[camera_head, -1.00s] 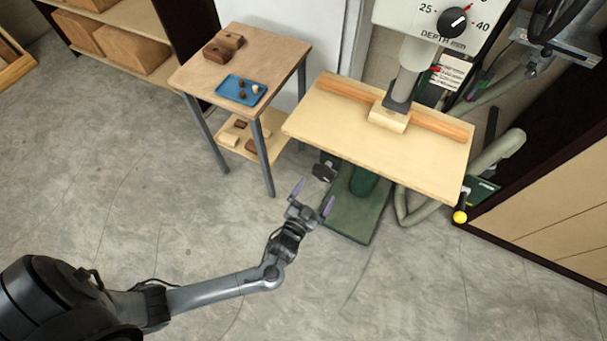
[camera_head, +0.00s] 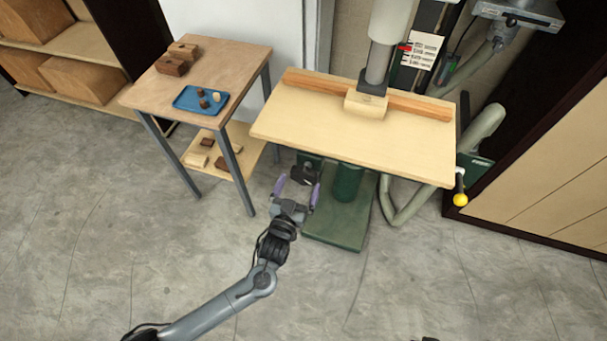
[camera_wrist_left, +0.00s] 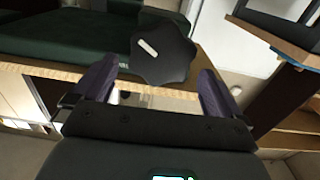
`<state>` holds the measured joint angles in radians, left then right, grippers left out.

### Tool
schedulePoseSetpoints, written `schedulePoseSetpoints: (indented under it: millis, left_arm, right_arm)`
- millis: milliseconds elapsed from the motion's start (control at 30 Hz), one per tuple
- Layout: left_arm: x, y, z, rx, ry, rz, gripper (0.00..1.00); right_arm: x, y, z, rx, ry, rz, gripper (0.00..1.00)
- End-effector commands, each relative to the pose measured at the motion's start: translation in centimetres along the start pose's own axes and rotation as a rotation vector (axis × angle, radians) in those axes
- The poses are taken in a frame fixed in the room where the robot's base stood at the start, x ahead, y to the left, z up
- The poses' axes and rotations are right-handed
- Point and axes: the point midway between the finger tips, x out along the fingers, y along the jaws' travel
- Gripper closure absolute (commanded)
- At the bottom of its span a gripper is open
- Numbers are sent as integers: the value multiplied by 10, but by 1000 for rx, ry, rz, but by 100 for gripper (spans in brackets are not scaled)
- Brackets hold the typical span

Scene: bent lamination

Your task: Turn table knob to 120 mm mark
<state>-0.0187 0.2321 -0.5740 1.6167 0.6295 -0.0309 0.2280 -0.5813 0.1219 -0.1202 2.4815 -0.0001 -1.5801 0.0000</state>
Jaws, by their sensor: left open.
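The table knob is black and lobed with a pale mark; it shows in the head view (camera_head: 302,174) under the left front part of the wooden machine table (camera_head: 350,125). In the left wrist view the knob (camera_wrist_left: 163,53) lies ahead, between the lines of the two purple fingers. My left gripper (camera_head: 298,188) is open, its fingers to either side of the knob's near side; I cannot tell whether they touch it. A white label (camera_head: 423,50) with a red pointer (camera_head: 404,47) stands on the column; its marks are too small to read.
The green machine base (camera_head: 338,225) and column (camera_head: 347,183) are close to the left gripper's right. A side table (camera_head: 240,62) with a blue tray (camera_head: 184,108) stands at the left. A yellow-ended lever (camera_head: 460,199) hangs at the right. The floor in front is free.

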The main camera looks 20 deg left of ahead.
Motion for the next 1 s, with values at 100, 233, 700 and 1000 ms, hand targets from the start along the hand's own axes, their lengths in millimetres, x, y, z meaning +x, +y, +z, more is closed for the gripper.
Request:
schedulePoseSetpoints:
  millis: [100,233,700,1000]
  left_arm:
    - [19,0,1,2,2,-1,0]
    - [35,0,0,1,2,0,0]
    - [50,0,1,1,-1,0,0]
    - [50,0,0,1,0,0,35]
  right_arm:
    - [4,1,1,-3,-1,3,100]
    - [6,1,2,-3,-1,3,100]
    - [7,-1,2,2,0,-1,100]
    - [7,-2,2,6,0,-5,100]
